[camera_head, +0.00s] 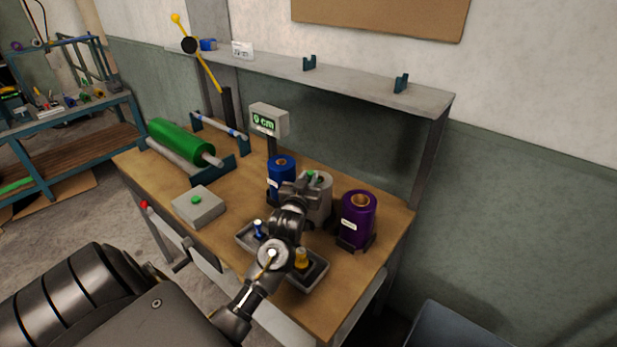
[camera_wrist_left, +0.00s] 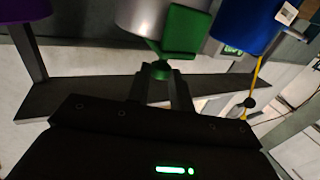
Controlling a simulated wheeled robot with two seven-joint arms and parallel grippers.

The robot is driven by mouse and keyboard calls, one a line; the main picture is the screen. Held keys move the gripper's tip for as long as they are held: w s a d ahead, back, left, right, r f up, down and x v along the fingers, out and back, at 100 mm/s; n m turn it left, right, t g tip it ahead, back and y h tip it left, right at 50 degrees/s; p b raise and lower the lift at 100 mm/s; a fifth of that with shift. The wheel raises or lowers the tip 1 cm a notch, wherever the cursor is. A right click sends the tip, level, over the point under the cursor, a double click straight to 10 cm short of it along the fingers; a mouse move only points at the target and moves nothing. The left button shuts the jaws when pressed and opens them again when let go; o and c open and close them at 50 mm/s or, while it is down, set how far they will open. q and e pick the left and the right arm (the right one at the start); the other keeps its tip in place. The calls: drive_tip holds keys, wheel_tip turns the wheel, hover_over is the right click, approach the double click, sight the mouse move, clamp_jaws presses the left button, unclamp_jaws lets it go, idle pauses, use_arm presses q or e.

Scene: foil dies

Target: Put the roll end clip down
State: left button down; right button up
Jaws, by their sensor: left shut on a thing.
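The green roll end clip (camera_wrist_left: 184,30) is in my left gripper (camera_wrist_left: 162,78); its stem sits between the two shut fingers in the left wrist view. The clip's flat green part lies against or just in front of the grey roll (camera_wrist_left: 145,12); I cannot tell if they touch. In the head view my left gripper (camera_head: 304,186) is at the top of the grey roll (camera_head: 320,208), with a bit of green showing there. A tray (camera_head: 318,277) nearer the front holds a blue clip (camera_head: 258,230) and a yellow clip (camera_head: 301,259). My right gripper is not in view.
A blue roll (camera_head: 281,178) and a purple roll (camera_head: 358,218) stand on either side of the grey one. A display (camera_head: 268,120) reads 0 cm. A box with a green button (camera_head: 198,207) and a green roller (camera_head: 180,141) are to the left. A shelf (camera_head: 340,80) runs behind.

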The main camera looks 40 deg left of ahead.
use_arm(q)
drive_tip(key=shift+f, duration=0.2)
drive_tip(key=c, duration=1.2)
unclamp_jaws()
drive_tip(key=shift+c, duration=0.2)
drive_tip(key=shift+r, duration=0.2)
drive_tip(key=shift+s+d+f, duration=0.1)
drive_tip(key=shift+s+d, duration=0.05)
drive_tip(key=shift+s, duration=0.1)
drive_tip(key=b+v, duration=0.2)
drive_tip(key=v, duration=0.9)
drive_tip(key=shift+s+b, duration=0.25)
drive_tip(key=shift+b, duration=0.15)
